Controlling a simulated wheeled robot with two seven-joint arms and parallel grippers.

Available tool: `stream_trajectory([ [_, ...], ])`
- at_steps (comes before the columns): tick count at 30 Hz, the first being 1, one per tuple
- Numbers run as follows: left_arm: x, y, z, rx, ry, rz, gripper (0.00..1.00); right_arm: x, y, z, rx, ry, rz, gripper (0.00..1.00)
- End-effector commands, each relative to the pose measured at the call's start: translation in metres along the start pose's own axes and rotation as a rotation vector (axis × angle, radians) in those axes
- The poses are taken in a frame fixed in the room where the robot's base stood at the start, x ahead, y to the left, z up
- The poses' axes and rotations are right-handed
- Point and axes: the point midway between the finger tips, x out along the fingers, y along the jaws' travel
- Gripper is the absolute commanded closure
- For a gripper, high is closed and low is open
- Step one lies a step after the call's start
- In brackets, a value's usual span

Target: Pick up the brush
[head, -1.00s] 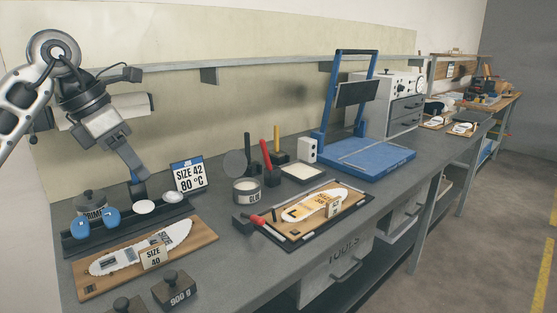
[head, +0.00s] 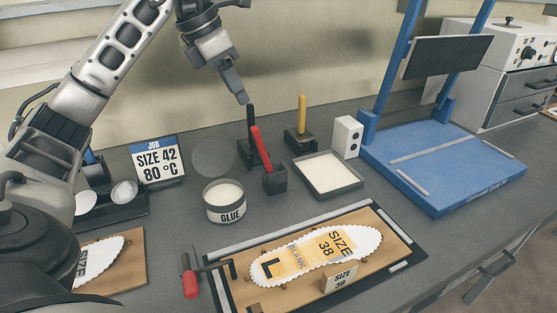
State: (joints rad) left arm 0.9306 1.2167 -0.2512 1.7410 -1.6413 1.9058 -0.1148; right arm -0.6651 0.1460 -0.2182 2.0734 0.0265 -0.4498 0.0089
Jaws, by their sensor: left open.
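Three upright handles stand in dark holders behind the glue pot: a black one (head: 250,120), a red one (head: 261,149) leaning to the left, and a yellow one (head: 301,110). Their lower ends are hidden in the holders, so I cannot tell which is the brush. My left gripper (head: 242,98) is open and points down, its tip just above or in front of the top of the black handle in the head view. It holds nothing that I can see. My right gripper is not in view.
A glue pot (head: 225,203) and a shallow white-filled tray (head: 327,175) stand near the handles. A size 38 insole (head: 315,255) lies on a board in front. A blue press (head: 450,175) stands right, a job sign (head: 158,160) left. Bare bench lies between the pot and board.

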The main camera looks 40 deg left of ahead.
Motion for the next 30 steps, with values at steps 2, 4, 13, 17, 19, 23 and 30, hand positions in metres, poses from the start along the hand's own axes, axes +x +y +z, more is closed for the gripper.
stream_trajectory([
  [2,0.022,-0.001,-0.001,0.001,0.005,-0.004,0.56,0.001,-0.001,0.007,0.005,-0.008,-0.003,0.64],
  [4,0.037,-0.001,-0.001,0.002,0.005,-0.005,0.56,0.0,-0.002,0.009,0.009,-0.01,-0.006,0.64],
  [13,0.077,-0.001,0.0,0.002,0.002,-0.002,0.56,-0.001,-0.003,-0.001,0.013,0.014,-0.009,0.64],
  [17,0.085,-0.003,-0.001,0.002,0.001,-0.002,0.56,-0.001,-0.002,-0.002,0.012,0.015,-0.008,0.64],
  [19,0.094,-0.005,-0.002,0.002,0.003,-0.004,0.56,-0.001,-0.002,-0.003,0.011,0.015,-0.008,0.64],
  [23,0.114,-0.01,-0.002,0.001,0.003,-0.005,0.56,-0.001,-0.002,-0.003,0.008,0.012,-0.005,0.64],
  [30,0.131,-0.009,-0.002,0.001,0.0,-0.001,0.56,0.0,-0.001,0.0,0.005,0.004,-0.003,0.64],
])
